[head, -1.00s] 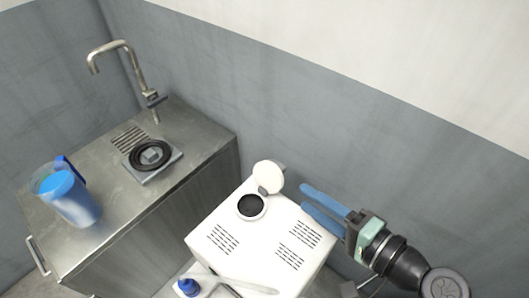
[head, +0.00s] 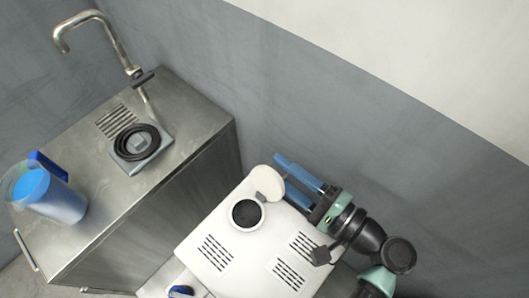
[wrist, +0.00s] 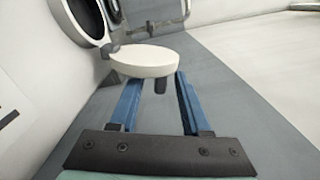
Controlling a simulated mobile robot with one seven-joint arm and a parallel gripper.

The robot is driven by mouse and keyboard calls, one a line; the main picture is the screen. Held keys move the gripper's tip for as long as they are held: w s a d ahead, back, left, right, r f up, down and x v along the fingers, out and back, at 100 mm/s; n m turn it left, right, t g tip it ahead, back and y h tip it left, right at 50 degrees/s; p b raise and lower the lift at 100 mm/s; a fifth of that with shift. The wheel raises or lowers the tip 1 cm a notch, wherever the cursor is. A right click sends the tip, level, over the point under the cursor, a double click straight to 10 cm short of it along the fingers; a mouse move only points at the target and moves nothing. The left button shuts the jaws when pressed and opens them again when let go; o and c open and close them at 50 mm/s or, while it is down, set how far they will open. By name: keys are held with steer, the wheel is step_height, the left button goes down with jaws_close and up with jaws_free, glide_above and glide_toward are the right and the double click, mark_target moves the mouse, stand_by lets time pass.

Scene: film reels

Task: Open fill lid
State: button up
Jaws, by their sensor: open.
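The fill lid (head: 269,183) is a round white cap on the back edge of a white box-shaped machine (head: 205,226). It is swung up and tilted back off the dark round fill opening (head: 246,213). My gripper (head: 282,170) has blue fingers and is open, just behind and right of the lid. In the wrist view the lid (wrist: 143,61) lies just ahead of my fingertips (wrist: 156,88), with a dark tab on its underside between or near them. Whether the fingers touch the lid I cannot tell. The opening (wrist: 78,16) shows at the upper left.
A steel counter (head: 110,215) stands at the left with a tap (head: 100,30), a black coiled ring on a square plate (head: 140,145) and a blue jug (head: 50,195). A blue-capped item (head: 181,291) is at the bottom edge. The grey wall runs close behind the machine.

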mark_target(269, 163)
steer(key=shift+x, duration=2.4)
jaws_close()
